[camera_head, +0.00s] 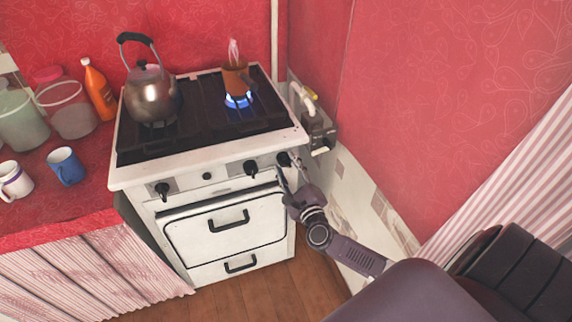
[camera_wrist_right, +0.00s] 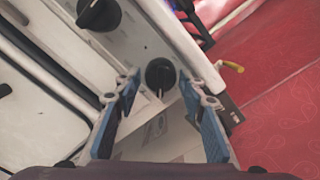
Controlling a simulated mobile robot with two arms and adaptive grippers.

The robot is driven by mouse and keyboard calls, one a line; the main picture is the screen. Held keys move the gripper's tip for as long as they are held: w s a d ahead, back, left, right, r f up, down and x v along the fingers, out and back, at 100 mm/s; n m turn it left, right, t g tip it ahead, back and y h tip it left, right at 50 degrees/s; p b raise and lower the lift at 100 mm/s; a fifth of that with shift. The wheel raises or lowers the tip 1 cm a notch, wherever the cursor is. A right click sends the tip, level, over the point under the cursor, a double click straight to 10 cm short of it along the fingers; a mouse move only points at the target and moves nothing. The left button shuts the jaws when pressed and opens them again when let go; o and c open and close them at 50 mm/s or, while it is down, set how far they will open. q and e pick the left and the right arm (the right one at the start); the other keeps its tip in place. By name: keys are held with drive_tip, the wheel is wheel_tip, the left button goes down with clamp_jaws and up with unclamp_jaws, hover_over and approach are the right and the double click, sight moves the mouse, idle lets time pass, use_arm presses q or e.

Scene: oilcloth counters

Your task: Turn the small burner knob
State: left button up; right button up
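The white stove (camera_head: 225,237) has a front panel with black knobs: a left knob (camera_head: 162,190), a middle knob (camera_head: 250,167) and a right-end knob (camera_head: 284,159). My right gripper (camera_head: 287,169) is at the right-end knob. In the right wrist view, that round black knob (camera_wrist_right: 160,74) shows between the fingertips of my open right gripper (camera_wrist_right: 158,82), with gaps on both sides. The middle knob (camera_wrist_right: 98,14) is at upper left there. A blue flame (camera_head: 238,100) burns under a copper pot (camera_head: 235,78) at the back right burner. My left gripper is out of view.
A metal kettle (camera_head: 152,98) stands on the left burner. A pipe with a yellow-tipped valve (camera_wrist_right: 232,66) is beside the stove's right side, near the wall. The oven door handle (camera_head: 229,221) is below the knobs. Mugs, jars and a bottle stand on the left counter.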

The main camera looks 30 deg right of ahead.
drive_tip(key=shift+w+d, duration=0.1)
drive_tip(key=shift+w, duration=0.25)
drive_tip(key=c, duration=0.8)
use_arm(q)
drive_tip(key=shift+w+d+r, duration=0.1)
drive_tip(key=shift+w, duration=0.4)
use_arm(e)
drive_tip(key=shift+c, duration=0.4)
